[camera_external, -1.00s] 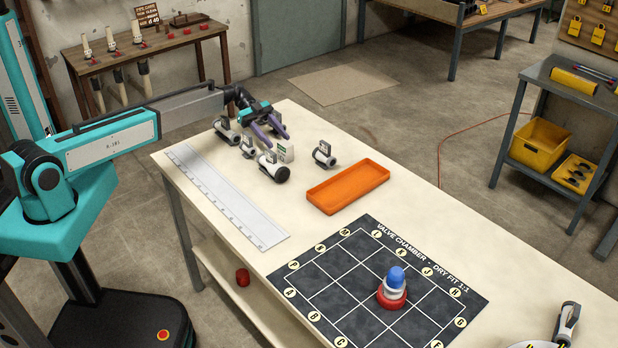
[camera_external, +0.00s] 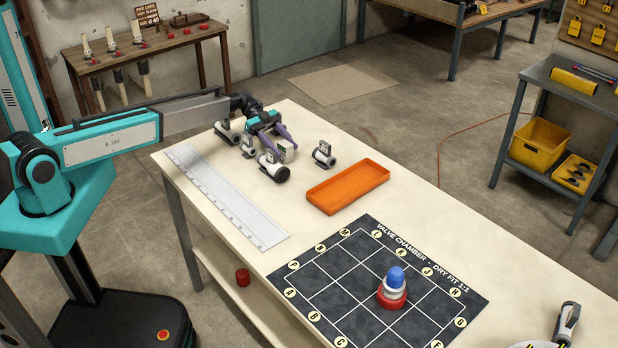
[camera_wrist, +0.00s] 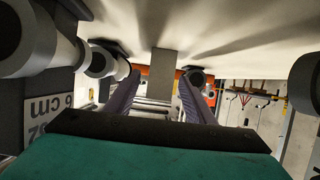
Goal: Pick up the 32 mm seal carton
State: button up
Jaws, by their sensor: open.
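A small pale carton (camera_external: 286,156) stands on the workbench among the pipe pieces; I take it for the 32 mm seal carton, but its print is unreadable here. My gripper (camera_external: 277,149) is open and low over the bench, with its purple fingers reaching toward the carton and partly covering it. In the wrist view, a grey shaded block (camera_wrist: 163,70), likely the same carton, shows between the fingers of my gripper (camera_wrist: 158,82). I cannot tell whether either finger touches it.
White pipe pieces with dark ends and cards crowd the gripper, one (camera_external: 273,168) close in front and another (camera_external: 325,154) to the right. An orange tray (camera_external: 347,187) lies farther right. A ruler plate (camera_external: 225,197) and a dark grid mat (camera_external: 335,285) lie nearer.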

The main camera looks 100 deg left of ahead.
jog(key=shift+x, duration=0.75)
jog(key=shift+c, duration=0.2)
jog(key=c, duration=1.1)
